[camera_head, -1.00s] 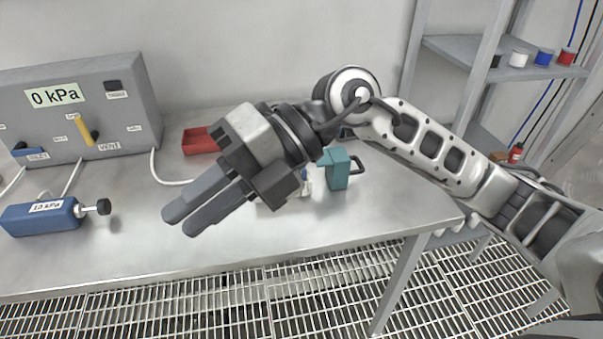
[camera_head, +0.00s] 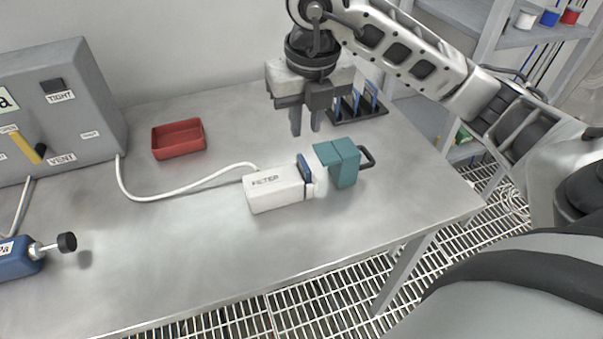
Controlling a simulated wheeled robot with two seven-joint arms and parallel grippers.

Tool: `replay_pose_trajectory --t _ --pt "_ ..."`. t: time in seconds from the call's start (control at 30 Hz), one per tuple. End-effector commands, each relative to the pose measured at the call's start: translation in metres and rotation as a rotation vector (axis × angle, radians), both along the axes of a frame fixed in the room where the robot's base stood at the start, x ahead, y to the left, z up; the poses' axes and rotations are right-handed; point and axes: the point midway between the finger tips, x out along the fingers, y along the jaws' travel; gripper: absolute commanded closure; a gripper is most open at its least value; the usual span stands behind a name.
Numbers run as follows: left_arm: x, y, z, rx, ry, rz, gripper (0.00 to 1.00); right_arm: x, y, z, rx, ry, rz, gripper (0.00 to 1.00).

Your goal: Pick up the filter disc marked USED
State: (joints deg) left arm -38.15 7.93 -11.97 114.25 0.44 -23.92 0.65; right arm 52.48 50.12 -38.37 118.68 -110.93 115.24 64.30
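No USED mark is readable in the head view. A blue disc-like piece (camera_head: 305,168) stands upright at the right end of the white housing (camera_head: 275,188) labelled FILTER, beside a pale collar (camera_head: 319,178) and a teal block with a dark handle (camera_head: 345,165). Several blue-edged upright pieces (camera_head: 371,92) stand in a dark rack (camera_head: 362,108), partly hidden behind my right gripper. My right gripper (camera_head: 306,128) points down above the bench behind the housing. Its fingers are a little apart, with nothing between them. My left gripper is not in view.
An empty red tray (camera_head: 178,140) lies at the back left. A white hose (camera_head: 165,198) runs from the grey panel box (camera_head: 85,110) to the housing. A blue cylinder with a black knob (camera_head: 67,242) is at the left. The front of the bench (camera_head: 190,270) is clear.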

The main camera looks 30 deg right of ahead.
Motion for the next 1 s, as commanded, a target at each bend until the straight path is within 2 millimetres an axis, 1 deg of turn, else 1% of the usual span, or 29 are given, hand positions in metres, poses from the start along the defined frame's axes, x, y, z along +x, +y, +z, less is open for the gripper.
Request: replay_pose_trajectory --t 0.03,0.1,0.23,0.43,0.6,0.7,0.8,1.0 --pt "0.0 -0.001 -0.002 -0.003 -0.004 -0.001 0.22 0.001 0.001 -0.015 0.004 0.006 0.001 0.8" --pt "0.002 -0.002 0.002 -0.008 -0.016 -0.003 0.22 0.002 0.0 -0.026 0.003 0.004 0.0 0.8" --pt "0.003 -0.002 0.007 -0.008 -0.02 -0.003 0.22 0.005 -0.001 -0.039 0.001 0.002 -0.001 0.8" --pt "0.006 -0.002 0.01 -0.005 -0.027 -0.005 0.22 0.006 -0.003 -0.052 0.001 0.003 0.0 0.8" --pt "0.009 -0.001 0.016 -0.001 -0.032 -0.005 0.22 0.007 -0.006 -0.077 0.001 0.005 0.001 0.8" --pt "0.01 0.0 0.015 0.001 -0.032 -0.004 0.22 0.01 -0.005 -0.089 0.002 0.001 0.0 0.8" --pt "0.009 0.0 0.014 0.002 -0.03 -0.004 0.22 0.011 -0.006 -0.095 0.002 0.001 0.002 0.8" --pt "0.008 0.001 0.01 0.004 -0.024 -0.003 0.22 0.011 -0.006 -0.096 0.002 0.0 0.002 0.8"
